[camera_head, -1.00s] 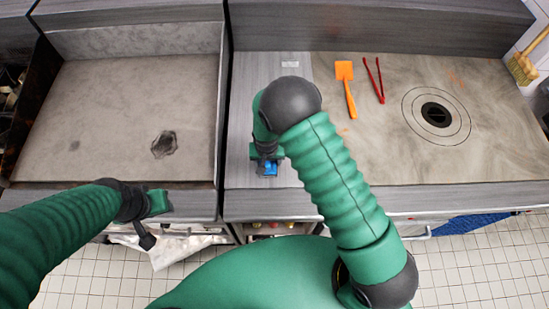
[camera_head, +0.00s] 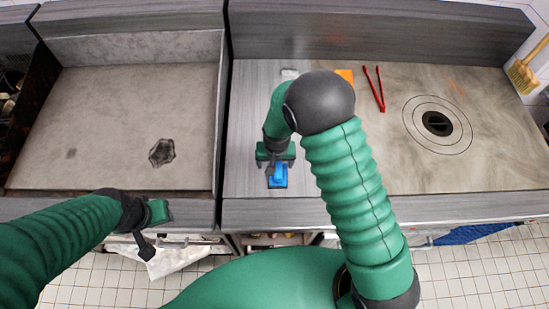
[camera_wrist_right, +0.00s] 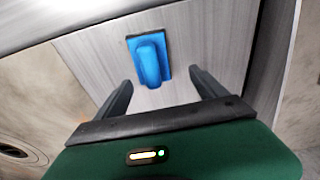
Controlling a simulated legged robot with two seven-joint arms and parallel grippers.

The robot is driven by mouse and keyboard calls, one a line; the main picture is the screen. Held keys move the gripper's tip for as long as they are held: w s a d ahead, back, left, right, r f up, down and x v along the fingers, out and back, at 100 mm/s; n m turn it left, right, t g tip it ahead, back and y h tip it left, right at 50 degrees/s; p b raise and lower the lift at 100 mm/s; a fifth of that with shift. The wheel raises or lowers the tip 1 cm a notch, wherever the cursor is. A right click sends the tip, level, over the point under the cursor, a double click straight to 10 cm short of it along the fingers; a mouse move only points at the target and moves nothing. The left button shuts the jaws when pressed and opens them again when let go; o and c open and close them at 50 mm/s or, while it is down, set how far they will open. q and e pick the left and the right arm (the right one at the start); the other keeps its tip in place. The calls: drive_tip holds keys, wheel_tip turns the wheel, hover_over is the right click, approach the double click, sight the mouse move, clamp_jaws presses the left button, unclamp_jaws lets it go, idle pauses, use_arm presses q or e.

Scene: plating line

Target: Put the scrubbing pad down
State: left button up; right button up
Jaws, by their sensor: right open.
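The blue scrubbing pad (camera_head: 278,177) lies on the grey metal strip between the two cooking surfaces, near its front edge. It also shows in the right wrist view (camera_wrist_right: 150,61), flat on the metal with its raised handle up. My right gripper (camera_head: 276,160) is open just behind the pad. In the right wrist view its two fingers (camera_wrist_right: 158,86) are spread apart with the pad beyond and between them, clear of both. My left gripper (camera_head: 158,212) hangs over the front edge of the left griddle; its fingers are too unclear to judge.
The left griddle (camera_head: 110,120) carries a dark burnt patch (camera_head: 162,152). Red tongs (camera_head: 375,88) and a partly hidden orange spatula (camera_head: 345,76) lie on the right hotplate (camera_head: 400,165). A brush (camera_head: 525,72) stands at the far right.

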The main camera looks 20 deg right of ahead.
use_arm(q)
drive_tip(key=s+d, duration=0.1)
drive_tip(key=d, duration=0.4)
use_arm(e)
drive_tip(key=s+d+r, duration=0.3)
drive_tip(key=d+r, duration=0.2)
drive_tip(key=r, duration=0.3)
drive_tip(key=s+d+r+n+t, duration=0.1)
drive_tip(key=s+r+n, duration=0.35)
drive_tip(key=s, duration=0.85)
use_arm(q)
wheel_tip(320, 180, down, 8)
drive_tip(key=a+b, duration=0.2)
drive_tip(key=b, duration=0.6)
drive_tip(key=shift+r, duration=0.15)
use_arm(e)
wheel_tip(320, 180, down, 6)
drive_tip(key=w+d+m, duration=0.1)
drive_tip(key=d, duration=0.1)
